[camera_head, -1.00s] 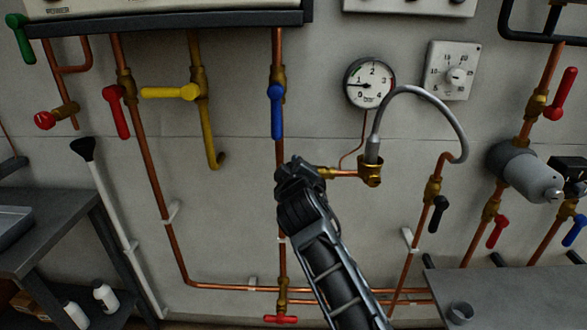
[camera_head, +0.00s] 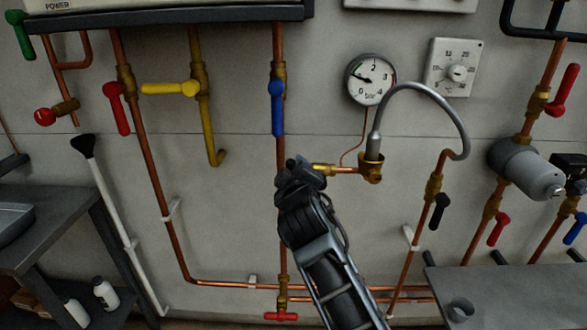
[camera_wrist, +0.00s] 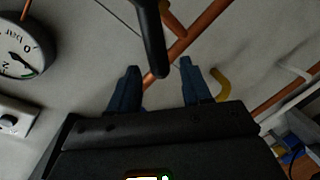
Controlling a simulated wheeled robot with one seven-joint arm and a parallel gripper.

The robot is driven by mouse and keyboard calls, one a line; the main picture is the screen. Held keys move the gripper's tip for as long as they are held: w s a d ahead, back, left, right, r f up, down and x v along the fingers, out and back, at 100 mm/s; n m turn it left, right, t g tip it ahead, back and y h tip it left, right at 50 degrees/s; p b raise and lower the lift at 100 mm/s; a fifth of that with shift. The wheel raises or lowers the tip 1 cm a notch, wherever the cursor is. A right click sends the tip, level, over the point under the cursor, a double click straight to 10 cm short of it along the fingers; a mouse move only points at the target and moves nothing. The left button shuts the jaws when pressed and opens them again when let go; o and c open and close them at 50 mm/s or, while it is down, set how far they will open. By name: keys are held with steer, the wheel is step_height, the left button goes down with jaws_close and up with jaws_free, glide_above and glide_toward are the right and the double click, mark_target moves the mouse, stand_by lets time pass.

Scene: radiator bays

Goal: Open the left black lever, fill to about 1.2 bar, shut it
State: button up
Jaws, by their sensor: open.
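The left black lever (camera_wrist: 150,38) hangs into the top middle of the wrist view; its tip is about between my open fingers. My gripper (camera_wrist: 158,72) shows two dark blue fingers apart, with nothing clamped. In the head view my gripper (camera_head: 300,172) is at the left end of the brass filling fitting (camera_head: 345,170) and hides most of that lever. The round pressure gauge (camera_head: 370,79) has its needle pointing left and slightly up, a little above 1. Part of the gauge also shows in the wrist view (camera_wrist: 20,50).
A grey flexible hose (camera_head: 425,95) arches from the fitting to the right pipe. The right black lever (camera_head: 440,212) hangs below it. A blue lever (camera_head: 277,108) is on the pipe just above my gripper. A grey shelf (camera_head: 515,290) stands at lower right.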

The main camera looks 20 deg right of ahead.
steer(key=shift+v, duration=1.9)
steer(key=shift+o, duration=0.2)
stand_by(2.5)
